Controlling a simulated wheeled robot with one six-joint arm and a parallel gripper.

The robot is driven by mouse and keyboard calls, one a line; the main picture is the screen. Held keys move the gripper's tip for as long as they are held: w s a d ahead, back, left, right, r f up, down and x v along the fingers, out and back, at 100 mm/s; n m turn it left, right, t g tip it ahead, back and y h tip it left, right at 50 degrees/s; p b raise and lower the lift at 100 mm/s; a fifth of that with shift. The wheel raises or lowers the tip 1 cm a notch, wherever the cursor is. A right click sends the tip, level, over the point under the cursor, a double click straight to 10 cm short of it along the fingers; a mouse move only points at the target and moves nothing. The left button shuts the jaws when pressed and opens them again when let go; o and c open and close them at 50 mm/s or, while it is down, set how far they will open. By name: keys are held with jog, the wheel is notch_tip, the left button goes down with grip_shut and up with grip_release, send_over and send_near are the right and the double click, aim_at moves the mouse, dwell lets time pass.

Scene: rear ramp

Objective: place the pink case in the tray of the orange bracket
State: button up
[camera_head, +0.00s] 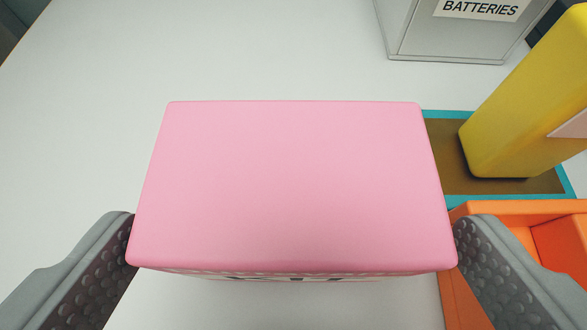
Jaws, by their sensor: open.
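The pink case (293,180) is a box with a plain pink top, in the middle of the camera view. Some dark marks show low on its near side. My gripper (293,238) has its two grey, studded fingers apart, one at each near corner of the case. Whether the fingers touch the case I cannot tell. An orange bracket (515,207) stands at the lower right, partly hidden by my right finger and cut off by the picture edge. Only part of its walls and inside shows.
A yellow block (520,100) stands on a brown mat with a teal border (445,187), right of the case. A grey box labelled BATTERIES (450,40) stands at the back right. The white surface (90,110) is clear to the left and behind the case.

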jog(key=shift+s+f+x, duration=0.1)
jog(key=shift+f+x, duration=0.05)
jog(key=shift+x, duration=0.95)
jog(key=shift+s+f+x, duration=0.15)
jog(key=shift+f+x, duration=0.05)
jog(key=shift+x, duration=0.85)
jog(key=shift+w+a+f, duration=0.15)
jog(key=shift+w+f, duration=0.1)
jog(key=shift+w, duration=0.25)
jog(key=c, duration=1.2)
